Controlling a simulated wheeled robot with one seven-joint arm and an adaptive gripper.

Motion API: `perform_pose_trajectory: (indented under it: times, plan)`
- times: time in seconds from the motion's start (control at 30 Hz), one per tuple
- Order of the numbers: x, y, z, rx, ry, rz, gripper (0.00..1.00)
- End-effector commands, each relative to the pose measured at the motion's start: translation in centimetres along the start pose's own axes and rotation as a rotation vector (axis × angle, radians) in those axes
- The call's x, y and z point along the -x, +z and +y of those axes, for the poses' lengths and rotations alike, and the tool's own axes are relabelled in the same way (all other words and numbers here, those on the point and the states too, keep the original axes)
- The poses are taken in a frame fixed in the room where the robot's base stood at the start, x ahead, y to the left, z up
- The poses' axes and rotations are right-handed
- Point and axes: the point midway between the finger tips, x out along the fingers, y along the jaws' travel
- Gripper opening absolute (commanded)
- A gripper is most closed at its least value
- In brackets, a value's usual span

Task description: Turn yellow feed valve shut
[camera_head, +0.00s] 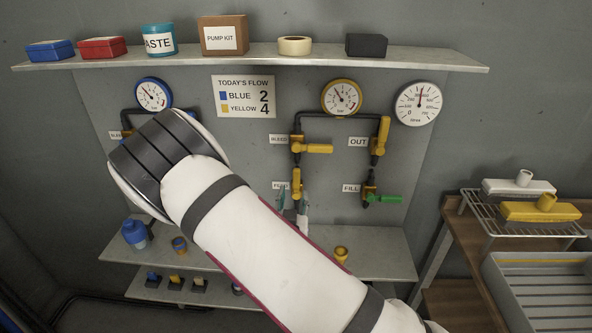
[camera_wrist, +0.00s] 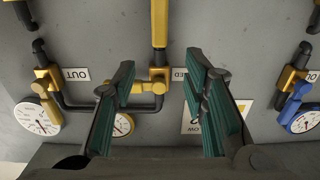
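The yellow feed valve (camera_head: 296,181) is on the wall panel, low on the dark pipe under the yellow gauge. Its yellow handle stands upright, in line with the pipe. It also shows in the upside-down wrist view as a vertical yellow bar (camera_wrist: 159,22) at the top. The FEED label is partly hidden by my finger. My gripper (camera_head: 293,197) is at the lower part of this valve, with one teal finger on each side. In the wrist view my gripper (camera_wrist: 160,62) is open, with a wide empty gap. I cannot tell whether it touches the handle.
Just above is the bleed valve (camera_head: 314,148), its handle pointing right. To the right are the OUT valve (camera_head: 381,138) and the green-handled FILL valve (camera_head: 384,198). A lower shelf (camera_head: 385,262) juts out below. My arm hides much of the blue side.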

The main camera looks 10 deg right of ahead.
Motion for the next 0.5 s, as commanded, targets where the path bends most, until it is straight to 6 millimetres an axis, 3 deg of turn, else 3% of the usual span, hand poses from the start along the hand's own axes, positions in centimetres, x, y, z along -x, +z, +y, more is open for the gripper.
perform_pose_trajectory:
  times: [0.5]
  plan:
    - [-9.6, 0.0, 0.1, -0.001, 0.003, 0.0, 0.4]
